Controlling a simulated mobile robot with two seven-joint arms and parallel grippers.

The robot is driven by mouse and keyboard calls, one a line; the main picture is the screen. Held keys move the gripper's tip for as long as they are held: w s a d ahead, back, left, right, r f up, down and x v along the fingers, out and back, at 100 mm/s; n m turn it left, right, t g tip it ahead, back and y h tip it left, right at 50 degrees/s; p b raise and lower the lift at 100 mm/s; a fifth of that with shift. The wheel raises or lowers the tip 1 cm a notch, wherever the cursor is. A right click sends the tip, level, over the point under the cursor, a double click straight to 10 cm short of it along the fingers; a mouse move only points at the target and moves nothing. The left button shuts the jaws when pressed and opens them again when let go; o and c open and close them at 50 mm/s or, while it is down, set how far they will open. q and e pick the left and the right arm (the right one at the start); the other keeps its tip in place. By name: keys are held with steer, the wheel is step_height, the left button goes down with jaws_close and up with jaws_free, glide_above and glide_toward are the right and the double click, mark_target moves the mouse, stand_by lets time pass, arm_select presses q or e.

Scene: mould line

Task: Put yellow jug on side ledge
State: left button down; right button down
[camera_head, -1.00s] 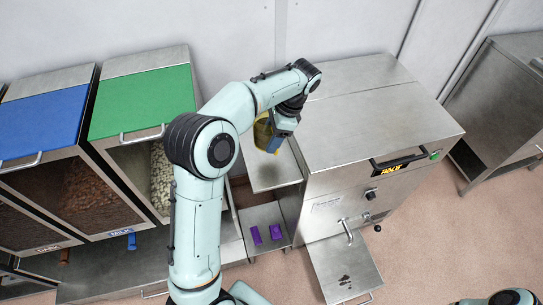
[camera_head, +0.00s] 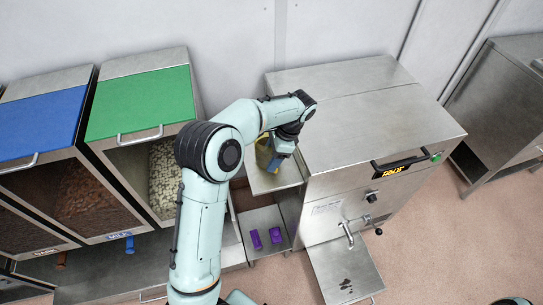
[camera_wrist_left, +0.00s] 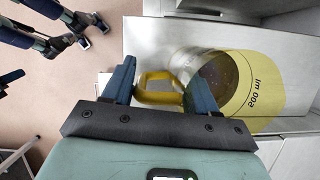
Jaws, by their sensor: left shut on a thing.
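The yellow jug (camera_head: 264,152) is a see-through vessel marked "500 ml". My left gripper (camera_head: 279,152) is shut on its handle. In the left wrist view the yellow handle (camera_wrist_left: 158,76) sits between the two dark blue fingers (camera_wrist_left: 160,90), and the jug body (camera_wrist_left: 240,80) lies to the right of them. The jug is over the steel side ledge (camera_head: 276,182), on the left flank of the steel machine. Whether its base touches the ledge is hidden.
The steel machine (camera_head: 370,120) stands right of the ledge, with a tap (camera_head: 347,232) over a front tray (camera_head: 345,270). Below the ledge is a lower shelf (camera_head: 262,218) with purple pieces (camera_head: 275,235). Bins with blue (camera_head: 40,122) and green (camera_head: 140,102) lids stand left.

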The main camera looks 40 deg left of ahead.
arm_select(q)
steer(key=shift+c, duration=1.5)
jaws_free()
steer(key=p+v, duration=0.2)
steer(key=v, duration=1)
steer(key=shift+p, duration=0.3)
arm_select(e)
steer(key=shift+t, duration=0.3)
steer(key=w+r, duration=0.3)
steer(key=w, duration=0.1)
steer(key=shift+r, duration=0.3)
arm_select(q)
steer(key=shift+s, duration=0.1)
arm_select(e)
steer(key=shift+s, duration=0.1)
